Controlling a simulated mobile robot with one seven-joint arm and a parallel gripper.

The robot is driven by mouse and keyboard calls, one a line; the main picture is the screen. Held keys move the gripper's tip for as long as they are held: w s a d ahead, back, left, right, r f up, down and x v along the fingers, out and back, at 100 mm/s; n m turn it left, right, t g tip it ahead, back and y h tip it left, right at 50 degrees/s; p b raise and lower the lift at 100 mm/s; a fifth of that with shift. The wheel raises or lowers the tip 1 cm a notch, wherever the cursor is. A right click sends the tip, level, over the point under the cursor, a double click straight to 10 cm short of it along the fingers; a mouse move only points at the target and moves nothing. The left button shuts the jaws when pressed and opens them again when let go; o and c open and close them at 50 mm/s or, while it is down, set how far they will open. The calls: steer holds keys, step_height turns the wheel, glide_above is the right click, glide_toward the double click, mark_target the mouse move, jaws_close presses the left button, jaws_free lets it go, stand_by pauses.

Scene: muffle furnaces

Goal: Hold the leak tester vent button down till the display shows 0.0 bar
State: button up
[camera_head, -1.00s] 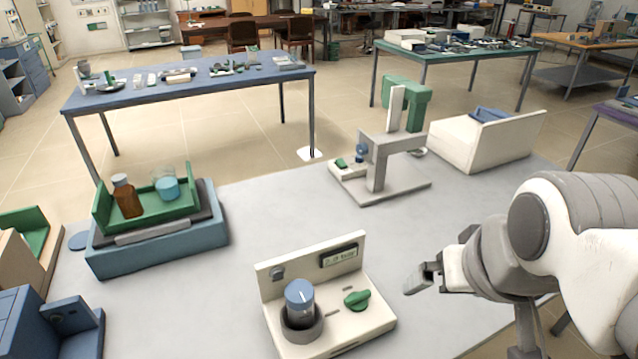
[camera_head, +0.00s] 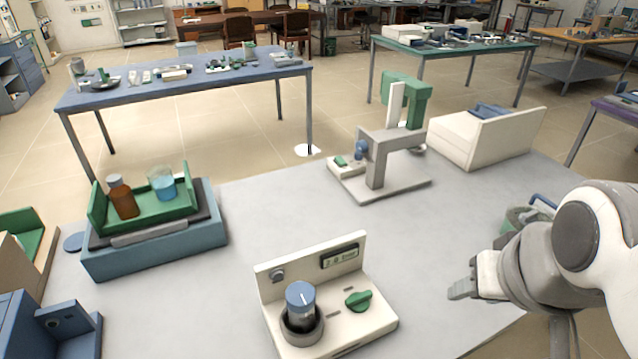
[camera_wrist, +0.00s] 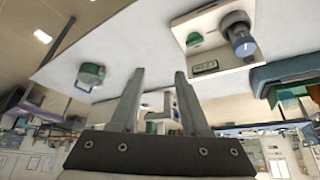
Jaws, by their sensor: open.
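The white unit with a small display (camera_head: 341,257) on its upright panel, which looks like the leak tester (camera_head: 365,327), stands at the front middle of the grey bench. Its display text is too small to read surely. It carries a blue-topped cylinder (camera_head: 300,296) in a grey cup, a green knob (camera_head: 358,300) and a small grey round part (camera_head: 278,275). I cannot tell which one is the vent button. My gripper (camera_head: 463,290) is above the bench, right of the unit and apart from it. In the wrist view my gripper (camera_wrist: 160,72) is open and empty; the unit (camera_wrist: 215,50) shows at upper right.
A grey stand (camera_head: 378,170) and a white wedge-shaped case (camera_head: 480,140) are at the back. A blue base with a green tray (camera_head: 150,215) holds a brown bottle and a beaker at left. A round green object (camera_head: 525,214) is beside my arm. Bench between unit and gripper is clear.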

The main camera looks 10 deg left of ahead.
jaws_close()
stand_by(1.2)
